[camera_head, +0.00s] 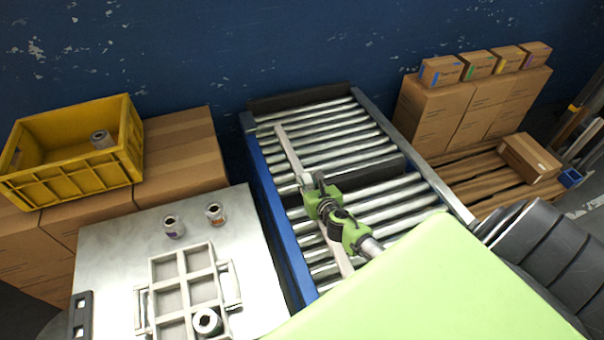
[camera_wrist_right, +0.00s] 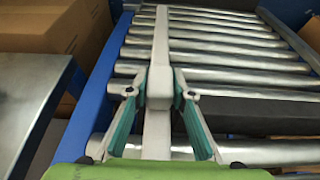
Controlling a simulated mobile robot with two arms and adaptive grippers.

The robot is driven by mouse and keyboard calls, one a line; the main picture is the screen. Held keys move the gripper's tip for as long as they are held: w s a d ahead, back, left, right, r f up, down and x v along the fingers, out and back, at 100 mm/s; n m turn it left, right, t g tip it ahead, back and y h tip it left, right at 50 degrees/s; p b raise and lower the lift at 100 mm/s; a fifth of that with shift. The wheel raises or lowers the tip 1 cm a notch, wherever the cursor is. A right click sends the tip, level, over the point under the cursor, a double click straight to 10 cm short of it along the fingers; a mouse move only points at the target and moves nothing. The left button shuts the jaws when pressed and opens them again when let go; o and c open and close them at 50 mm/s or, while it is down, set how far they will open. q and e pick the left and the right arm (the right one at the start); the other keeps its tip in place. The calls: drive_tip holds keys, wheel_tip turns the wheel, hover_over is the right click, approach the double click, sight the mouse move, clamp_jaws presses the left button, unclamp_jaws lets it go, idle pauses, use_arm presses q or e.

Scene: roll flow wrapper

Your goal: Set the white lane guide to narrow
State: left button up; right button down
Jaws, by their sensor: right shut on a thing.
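The white lane guide (camera_head: 290,150) is a long pale bar lying lengthwise over the conveyor rollers (camera_head: 330,127), in the left half of the lane and slightly slanted. My right gripper (camera_head: 309,184) is over the middle of the bar and covers part of it. In the right wrist view, the guide (camera_wrist_right: 161,42) runs up the middle of the picture, with a thicker block on it between the two teal-padded fingers of the right gripper (camera_wrist_right: 160,88). The gripper is shut on this block. My left gripper is not in view.
The conveyor has a blue side rail (camera_head: 272,215) on the left and a grey rail (camera_head: 425,170) on the right. A metal table (camera_head: 120,240) with a compartment tray and several cans stands left. A yellow crate (camera_head: 70,180) is behind it. Cartons (camera_head: 440,110) stand at right.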

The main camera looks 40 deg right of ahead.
drive_tip(key=c, duration=1.8)
unclamp_jaws()
drive_tip(key=shift+s+d, duration=0.1)
drive_tip(key=shift+d, duration=0.3)
drive_tip(key=shift+o, duration=0.2)
drive_tip(key=shift+a, duration=0.1)
drive_tip(key=v, duration=1.2)
drive_tip(key=shift+a, duration=0.1)
drive_tip(key=shift+s+f, duration=0.1)
